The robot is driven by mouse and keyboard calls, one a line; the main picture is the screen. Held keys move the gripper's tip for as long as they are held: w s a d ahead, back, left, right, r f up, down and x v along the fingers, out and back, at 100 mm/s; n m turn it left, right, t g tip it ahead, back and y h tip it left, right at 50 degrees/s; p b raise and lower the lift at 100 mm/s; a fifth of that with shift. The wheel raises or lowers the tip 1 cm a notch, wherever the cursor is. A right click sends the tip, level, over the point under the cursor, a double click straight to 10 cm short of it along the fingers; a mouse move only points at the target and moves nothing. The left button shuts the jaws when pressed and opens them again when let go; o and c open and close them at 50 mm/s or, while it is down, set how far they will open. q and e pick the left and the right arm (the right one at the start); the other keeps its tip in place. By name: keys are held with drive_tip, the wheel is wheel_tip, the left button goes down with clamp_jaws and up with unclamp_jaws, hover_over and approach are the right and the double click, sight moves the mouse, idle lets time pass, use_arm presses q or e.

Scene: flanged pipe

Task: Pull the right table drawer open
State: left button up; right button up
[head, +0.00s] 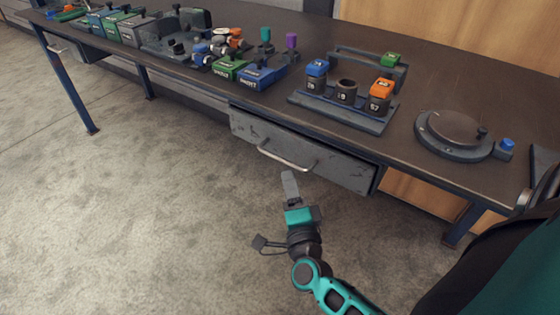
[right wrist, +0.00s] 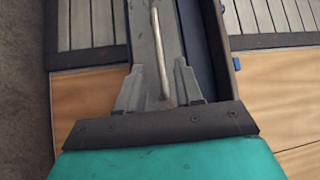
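The grey drawer (head: 338,168) hangs under the table's front edge. Its front carries a pale metal bar handle (head: 284,160). My right gripper (head: 289,176) is just below and in front of the handle in the head view. In the right wrist view its two fingers (right wrist: 158,84) stand apart, and the handle (right wrist: 156,45) shows lengthwise between and beyond them. The fingers are not closed on it. The drawer front (right wrist: 143,25) lies behind the handle, with a dark blue strip beside it. Whether the drawer is slightly out I cannot tell. My left gripper is not in view.
The dark tabletop (head: 255,115) holds a rack with several labelled blocks (head: 346,92), a round plate (head: 453,134), and several coloured boxes and parts (head: 230,68) at the left. A blue table leg (head: 68,85) stands far left. The floor before the drawer is clear.

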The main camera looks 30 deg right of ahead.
sight(283, 161)
drive_tip(key=x, duration=0.7)
drive_tip(key=shift+w+d, duration=0.1)
drive_tip(key=shift+w, duration=0.2)
drive_tip(key=shift+c, duration=0.3)
clamp_jaws()
